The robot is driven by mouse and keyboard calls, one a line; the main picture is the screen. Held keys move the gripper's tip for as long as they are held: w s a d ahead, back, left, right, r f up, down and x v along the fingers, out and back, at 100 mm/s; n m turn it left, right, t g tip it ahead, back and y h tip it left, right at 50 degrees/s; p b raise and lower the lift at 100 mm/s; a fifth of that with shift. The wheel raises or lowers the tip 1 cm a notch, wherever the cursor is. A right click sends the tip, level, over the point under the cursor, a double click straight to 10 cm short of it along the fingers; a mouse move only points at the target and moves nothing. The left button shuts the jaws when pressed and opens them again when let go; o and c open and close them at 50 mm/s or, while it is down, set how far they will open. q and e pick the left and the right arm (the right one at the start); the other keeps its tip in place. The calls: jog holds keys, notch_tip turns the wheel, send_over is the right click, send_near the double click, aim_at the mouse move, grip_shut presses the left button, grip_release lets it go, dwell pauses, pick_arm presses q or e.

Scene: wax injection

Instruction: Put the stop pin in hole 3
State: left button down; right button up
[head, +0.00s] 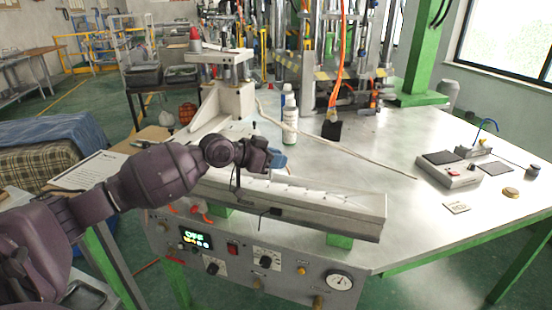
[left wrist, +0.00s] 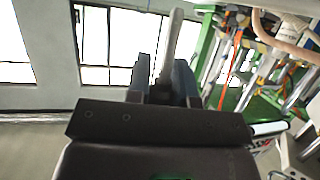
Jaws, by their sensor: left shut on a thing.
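My left gripper (head: 277,158) is above the back edge of a long pale metal bar (head: 350,203) at the table's front. In the left wrist view, my left gripper (left wrist: 163,80) is shut on a pale, slim rod, the stop pin (left wrist: 172,38), which sticks out beyond the fingertips. The pin is hard to make out in the head view. The bar's top face carries a row of small marks; hole 3 cannot be told apart at this size. The pin appears clear of the bar. My right gripper is not in view.
A control panel (head: 285,268) with knobs and a gauge sits below the bar. A white bottle (head: 290,122) and a black block (head: 331,130) stand behind. A grey device (head: 449,171) is on the right. The table's middle right is mostly clear.

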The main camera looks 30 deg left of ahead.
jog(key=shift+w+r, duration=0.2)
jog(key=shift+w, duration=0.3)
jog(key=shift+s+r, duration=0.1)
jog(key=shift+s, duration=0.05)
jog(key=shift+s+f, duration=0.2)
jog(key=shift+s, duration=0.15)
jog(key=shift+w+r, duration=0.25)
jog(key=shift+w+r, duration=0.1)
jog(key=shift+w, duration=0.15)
pick_arm(q)
jog(key=shift+f, duration=0.3)
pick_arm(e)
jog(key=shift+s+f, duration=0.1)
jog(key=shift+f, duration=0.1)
pick_arm(q)
jog(key=shift+f, duration=0.35)
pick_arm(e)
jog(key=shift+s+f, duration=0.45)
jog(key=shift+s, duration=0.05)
